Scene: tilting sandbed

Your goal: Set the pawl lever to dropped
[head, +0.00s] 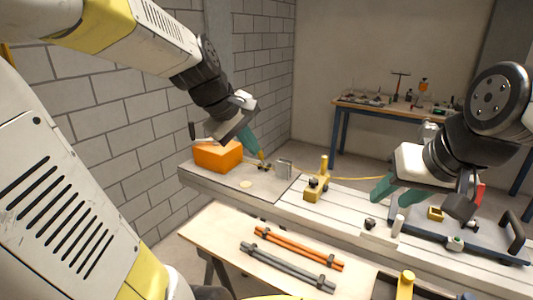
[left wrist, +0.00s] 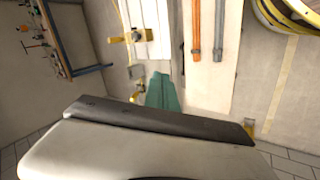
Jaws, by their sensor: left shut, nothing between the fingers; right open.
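A small yellow lever-like part (head: 262,162) stands on the left end of the long grey bed, beside a small grey block (head: 284,168). It looks like the pawl lever, but its setting is too small to tell. My left gripper (head: 259,151) is shut and empty, with its teal fingertips at or just above this part; I cannot tell if they touch. In the left wrist view, yellow parts (left wrist: 138,84) show close to the teal fingertips (left wrist: 161,82). My right gripper (head: 394,196) is open over the right part of the bed.
An orange box (head: 217,155) sits left of my left gripper. A yellow upright clamp (head: 316,188) stands mid-bed. Orange bars (head: 298,248) and grey bars (head: 285,267) lie on the front table (head: 215,226). A blue frame with a black handle (head: 512,232) is at right.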

